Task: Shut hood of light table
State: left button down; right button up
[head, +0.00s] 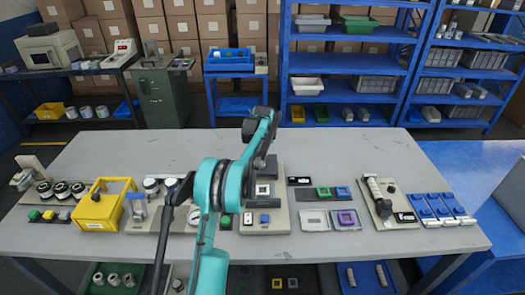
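What looks like the light table (280,218) is a pale base in the middle of the bench, with a white square on its top. A dark upright part (269,168) at its rear may be the raised hood; my arm partly covers it, so its angle is unclear. My teal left arm rises from the bottom, left of centre, and reaches over the bench. Its dark end, apparently my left gripper (262,118), shows above and behind the light table. Its fingers are too small to read, and I see nothing clearly held. My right gripper is not in view.
A yellow box with a black knob (98,209) and several rollers stand at the left. Flat frames (346,219), a roller device (388,206) and blue-and-white blocks (443,207) are at the right. The bench's rear strip (130,150) is mostly clear. Blue shelves stand behind.

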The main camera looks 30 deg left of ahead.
pick_arm(q)
jog(key=shift+s+d+r+b, duration=0.1)
jog(key=shift+s+d+b, duration=0.1)
jog(key=shift+s+d, duration=0.3)
jog(key=shift+s+d+r+b, duration=0.15)
jog(key=shift+s+d, duration=0.1)
jog(key=shift+s, duration=0.45)
jog(key=shift+f, duration=0.15)
jog(key=shift+s, duration=0.1)
jog(key=s+d, duration=0.2)
jog(key=s, duration=0.1)
jog(key=s+d, duration=0.2)
jog(key=s, duration=0.2)
jog(key=s+d, duration=0.2)
jog(key=s, duration=0.1)
jog(key=shift+s+d+p, duration=0.35)
jog(key=shift+s+d, duration=0.2)
jog(key=shift+s, duration=0.25)
jog(key=shift+d+f, duration=0.1)
